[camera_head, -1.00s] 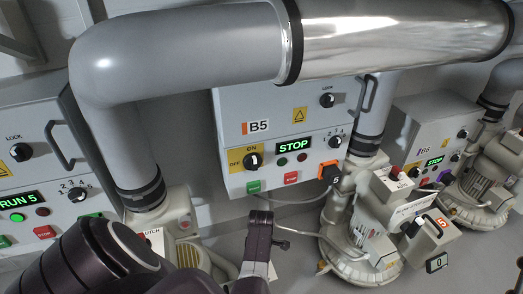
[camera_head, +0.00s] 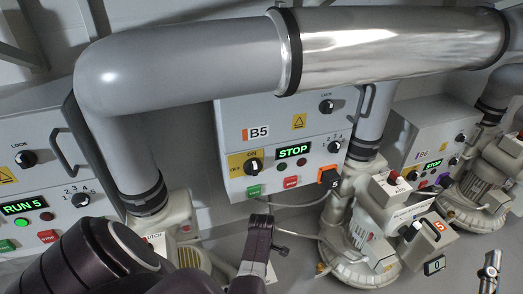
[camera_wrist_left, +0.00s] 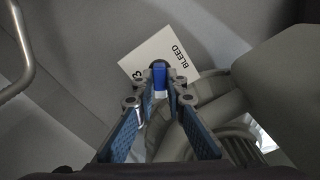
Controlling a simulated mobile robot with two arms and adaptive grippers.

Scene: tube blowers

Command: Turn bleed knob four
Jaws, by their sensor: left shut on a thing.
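In the left wrist view, a small blue knob (camera_wrist_left: 159,74) stands on a white plate (camera_wrist_left: 152,52) marked BLEED, with a digit that looks like 3. My left gripper (camera_wrist_left: 159,88) is shut on this blue knob, its two fingertips on either side. In the head view my dark left arm fills the lower left, and the left gripper and the knob are hidden. My right gripper (camera_head: 489,267) shows small and metallic at the lower right edge, apart from the machines; its jaw opening is unclear.
Control box B5 (camera_head: 224,122), showing STOP, hangs on the wall. Blower 5 (camera_head: 375,215) stands below B5. A thick pipe (camera_head: 200,55) runs above. Open floor lies at lower right.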

